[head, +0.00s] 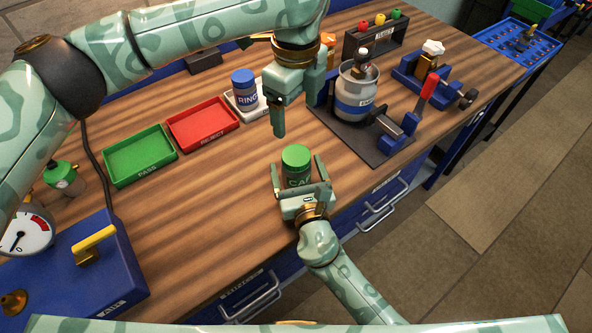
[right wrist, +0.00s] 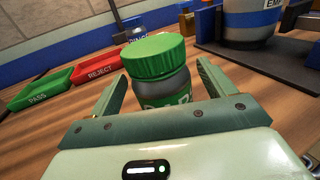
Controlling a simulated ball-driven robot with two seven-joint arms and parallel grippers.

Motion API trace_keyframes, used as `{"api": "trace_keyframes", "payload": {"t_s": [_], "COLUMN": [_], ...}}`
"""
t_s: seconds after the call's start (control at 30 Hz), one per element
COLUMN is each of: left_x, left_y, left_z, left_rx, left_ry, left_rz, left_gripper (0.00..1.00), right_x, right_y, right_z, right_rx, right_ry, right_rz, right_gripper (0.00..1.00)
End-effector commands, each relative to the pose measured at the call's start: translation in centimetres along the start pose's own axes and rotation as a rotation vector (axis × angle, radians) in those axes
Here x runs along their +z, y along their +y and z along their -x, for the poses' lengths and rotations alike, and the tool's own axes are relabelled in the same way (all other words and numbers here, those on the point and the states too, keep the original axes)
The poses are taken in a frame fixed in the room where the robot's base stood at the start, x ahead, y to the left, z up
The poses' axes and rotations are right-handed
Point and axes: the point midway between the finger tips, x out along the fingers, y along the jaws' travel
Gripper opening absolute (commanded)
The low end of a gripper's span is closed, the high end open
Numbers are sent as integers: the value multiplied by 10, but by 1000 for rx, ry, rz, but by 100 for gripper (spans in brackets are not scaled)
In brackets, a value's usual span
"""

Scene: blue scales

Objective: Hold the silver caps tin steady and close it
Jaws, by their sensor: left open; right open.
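The caps tin (head: 297,165) stands upright near the front edge of the wooden bench, a small silver-grey jar with a green label and a green lid on top. It also shows in the right wrist view (right wrist: 167,85). I cannot tell whether the lid is fully seated. My right gripper (head: 301,178) is open, with one finger on each side of the tin and visible gaps in the right wrist view. My left gripper (head: 295,115) is open and empty, pointing down above the bench behind the tin.
A green PASS tray (head: 140,155) and a red REJECT tray (head: 203,123) lie to the left. A blue-lidded RINGS tin (head: 244,90) stands behind. A large canister (head: 358,93) on a dark mat is at right. A blue gauge box (head: 75,265) occupies the left front.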

Motion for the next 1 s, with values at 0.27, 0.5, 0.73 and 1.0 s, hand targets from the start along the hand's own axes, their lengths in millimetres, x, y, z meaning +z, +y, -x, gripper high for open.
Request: {"api": "trace_keyframes", "payload": {"t_s": [0.27, 0.5, 0.73, 1.0], "left_x": [0, 0, 0, 0], "left_y": [0, 0, 0, 0], "left_z": [3, 0, -2, -2], "left_rx": [-1, 0, 1, 1], "left_ry": [-1, 0, 1, 1], "left_rz": [0, 0, 0, 0], "left_gripper": [80, 80, 80, 80], "right_x": [-1, -2, -1, 0], "right_y": [0, 0, 0, 0], "right_z": [64, 118, 145, 150], "right_rx": [1, 1, 0, -1], "right_ry": [4, 4, 2, 1], "right_rz": [1, 0, 0, -1], "right_gripper": [82, 82, 82, 82]}}
